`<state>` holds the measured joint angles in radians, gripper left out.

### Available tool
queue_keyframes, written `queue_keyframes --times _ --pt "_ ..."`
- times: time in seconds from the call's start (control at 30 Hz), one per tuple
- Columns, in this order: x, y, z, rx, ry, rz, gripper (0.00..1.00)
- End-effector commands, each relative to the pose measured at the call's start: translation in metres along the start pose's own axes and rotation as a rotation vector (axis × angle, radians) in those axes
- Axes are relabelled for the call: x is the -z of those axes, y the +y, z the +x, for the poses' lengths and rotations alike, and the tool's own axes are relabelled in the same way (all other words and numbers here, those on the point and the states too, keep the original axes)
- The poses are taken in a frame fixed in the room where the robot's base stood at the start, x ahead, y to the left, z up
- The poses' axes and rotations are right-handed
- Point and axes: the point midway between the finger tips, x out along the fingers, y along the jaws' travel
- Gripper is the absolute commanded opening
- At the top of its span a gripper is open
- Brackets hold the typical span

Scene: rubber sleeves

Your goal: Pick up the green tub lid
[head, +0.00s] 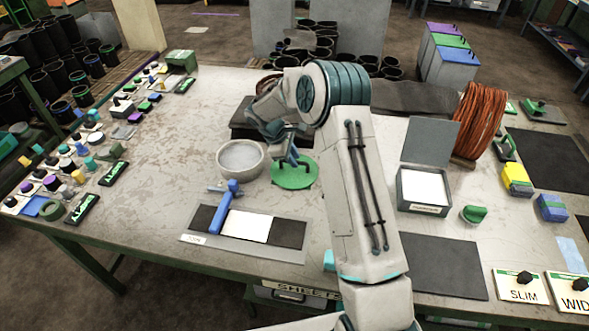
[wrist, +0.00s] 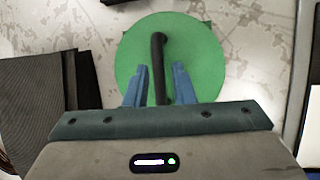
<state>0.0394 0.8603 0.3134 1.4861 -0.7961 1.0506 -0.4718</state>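The green tub lid (head: 297,178) is a flat round disc that appears to lie on the table, just right of a grey bowl. In the wrist view the green lid (wrist: 203,60) fills the upper middle, with a dark bar handle (wrist: 158,65) across it. My gripper (wrist: 161,72) is open, with one blue finger on each side of the handle and visible gaps to it. In the head view my gripper (head: 291,158) is over the lid and partly hides its far side and handle.
The grey bowl (head: 240,160) stands close left of the lid. A blue-handled tool (head: 228,205) lies on a mat (head: 290,254) in front. A lidded grey box (head: 424,190) and an orange coil (head: 482,120) stand to the right. Many small parts line the left edge.

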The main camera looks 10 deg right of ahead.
Motion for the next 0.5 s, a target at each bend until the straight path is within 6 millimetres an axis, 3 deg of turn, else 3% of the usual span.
queue_keyframes --times 0.2,0.5 --pt "-0.002 0.001 0.029 0.002 -0.001 0.0 0.23" --pt "-0.001 0.001 0.035 0.0 0.0 0.001 0.23"
